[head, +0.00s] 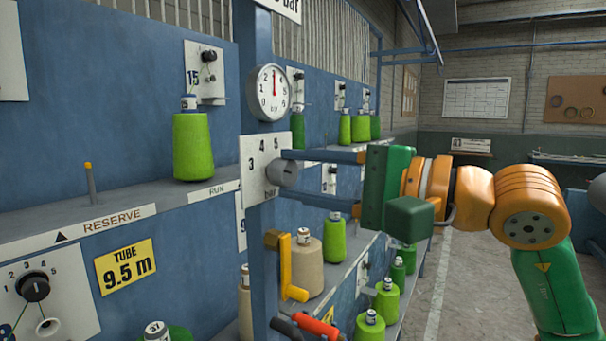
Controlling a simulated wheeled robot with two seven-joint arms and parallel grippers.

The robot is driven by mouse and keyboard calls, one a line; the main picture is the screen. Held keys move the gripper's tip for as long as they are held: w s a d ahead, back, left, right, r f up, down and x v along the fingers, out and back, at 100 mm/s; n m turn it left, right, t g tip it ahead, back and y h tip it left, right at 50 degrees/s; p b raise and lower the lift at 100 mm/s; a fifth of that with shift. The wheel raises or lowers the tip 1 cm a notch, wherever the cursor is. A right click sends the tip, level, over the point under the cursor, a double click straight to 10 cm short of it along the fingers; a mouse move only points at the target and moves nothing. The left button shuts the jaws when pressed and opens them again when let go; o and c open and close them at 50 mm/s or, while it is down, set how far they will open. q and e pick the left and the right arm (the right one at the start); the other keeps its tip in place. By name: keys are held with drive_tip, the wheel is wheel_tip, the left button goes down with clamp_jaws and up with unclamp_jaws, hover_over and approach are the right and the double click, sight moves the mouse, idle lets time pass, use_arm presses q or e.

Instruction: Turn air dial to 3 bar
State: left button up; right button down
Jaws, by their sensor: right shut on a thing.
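The air dial (288,174) is a round grey knob on a white plate (250,184) marked 3, 4, 5 and "bar", fixed to a blue post. My right gripper (291,175) comes in from the right with its two blue fingers above and below the knob, shut on it. The knob's pointer is not clear to me. A round white gauge (268,103) sits above the plate; its red needle points about straight up, just right of the 2. My left gripper is not in view.
A yellow crank handle (285,262) and a red-gripped lever (315,325) stick out below the dial. A black selector knob (35,287) is at lower left. Green yarn cones (190,147) stand on the shelves. The floor at right is open.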

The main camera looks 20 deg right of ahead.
drive_tip(key=shift+c, duration=2.1)
unclamp_jaws()
drive_tip(key=b+v, duration=0.2)
drive_tip(key=v, duration=0.5)
drive_tip(key=shift+b, duration=0.3)
